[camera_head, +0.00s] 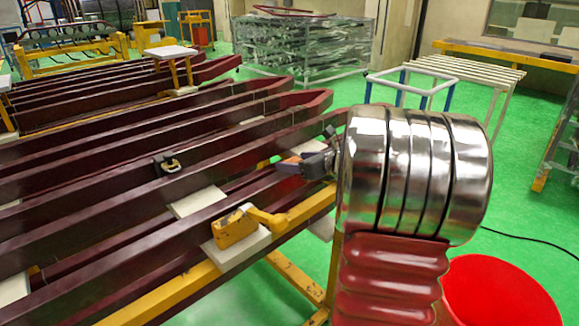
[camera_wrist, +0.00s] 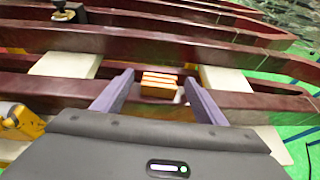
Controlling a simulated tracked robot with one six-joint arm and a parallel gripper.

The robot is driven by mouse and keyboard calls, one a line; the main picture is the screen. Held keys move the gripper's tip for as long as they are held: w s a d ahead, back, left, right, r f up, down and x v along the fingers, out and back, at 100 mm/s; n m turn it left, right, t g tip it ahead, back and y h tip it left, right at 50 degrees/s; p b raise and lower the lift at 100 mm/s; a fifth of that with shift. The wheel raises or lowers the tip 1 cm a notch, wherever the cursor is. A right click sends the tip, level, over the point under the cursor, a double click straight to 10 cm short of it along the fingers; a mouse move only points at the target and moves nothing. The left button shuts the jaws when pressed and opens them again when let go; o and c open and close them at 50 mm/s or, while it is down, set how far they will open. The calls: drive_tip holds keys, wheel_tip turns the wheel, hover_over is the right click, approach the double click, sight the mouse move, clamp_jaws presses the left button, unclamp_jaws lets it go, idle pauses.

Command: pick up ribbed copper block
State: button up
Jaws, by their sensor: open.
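The ribbed copper block (camera_wrist: 159,86) is small, orange-copper with pale ribs, and shows in the middle of the wrist view among the dark red bars. My gripper (camera_wrist: 158,77) is open, with one purple-grey finger to each side of the block in that view. I see gaps between the block and both fingers. In the head view my gripper (camera_head: 289,166) is low over the bars, right of the middle. A small orange patch by its fingers there may be the block, but it is too small to tell. The block's underside is hidden.
Long dark red bars (camera_head: 100,198) run across a yellow frame (camera_head: 307,208). A yellow clamp (camera_head: 236,228) and a small black fixture (camera_head: 169,164) are near my gripper. A red bucket (camera_head: 500,295) stands at the lower right. Green floor is free behind the bars.

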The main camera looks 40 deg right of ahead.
drive_tip(key=shift+c, duration=0.5)
drive_tip(key=c, duration=1.3)
drive_tip(key=shift+r, duration=0.15)
wheel_tip(320, 180, up, 10)
drive_tip(key=shift+f, duration=0.1)
drive_tip(key=shift+s, duration=0.1)
